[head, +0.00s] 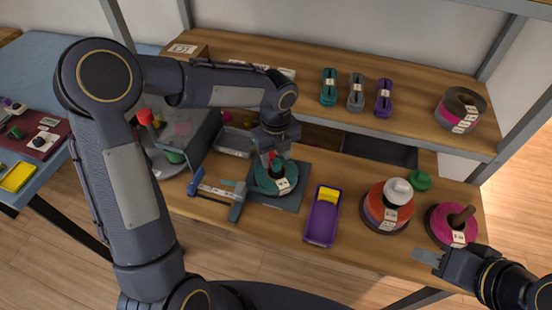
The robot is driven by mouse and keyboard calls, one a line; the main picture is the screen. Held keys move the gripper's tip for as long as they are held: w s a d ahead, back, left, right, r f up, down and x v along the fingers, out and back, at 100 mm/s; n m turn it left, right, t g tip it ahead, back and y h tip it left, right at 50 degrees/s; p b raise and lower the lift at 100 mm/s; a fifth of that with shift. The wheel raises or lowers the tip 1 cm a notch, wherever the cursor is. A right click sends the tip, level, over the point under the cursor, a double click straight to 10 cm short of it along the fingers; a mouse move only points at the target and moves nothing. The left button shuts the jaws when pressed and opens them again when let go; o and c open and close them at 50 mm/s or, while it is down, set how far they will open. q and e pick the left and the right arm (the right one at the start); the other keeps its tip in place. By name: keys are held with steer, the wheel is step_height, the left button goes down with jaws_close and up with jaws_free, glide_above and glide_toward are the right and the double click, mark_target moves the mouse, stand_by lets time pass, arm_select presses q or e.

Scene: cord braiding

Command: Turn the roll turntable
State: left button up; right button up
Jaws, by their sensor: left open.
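The roll turntable (293,196) is a dark square base on the wooden bench, with a teal roll (264,184) bearing a white label on it. A small red piece (272,156) shows just above the roll's middle, between or beside my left fingers. My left gripper (270,158) points down over the roll and is open; its fingertips are partly hidden, and I cannot tell whether they touch anything. My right gripper (428,257) is at the lower right, by the bench's front edge, away from the turntable. Its finger gap cannot be made out.
A blue and grey tool frame (217,190) stands left of the turntable, and a purple tray (322,217) with a yellow item lies right of it. Orange-red (389,207) and magenta rolls (449,228) stand further right. A shelf (420,97) with cord bundles overhangs behind.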

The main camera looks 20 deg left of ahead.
arm_select(q)
steer(key=shift+f, duration=1)
steer(key=shift+c, duration=0.4)
steer(key=c, duration=0.9)
steer(key=shift+n, duration=0.7)
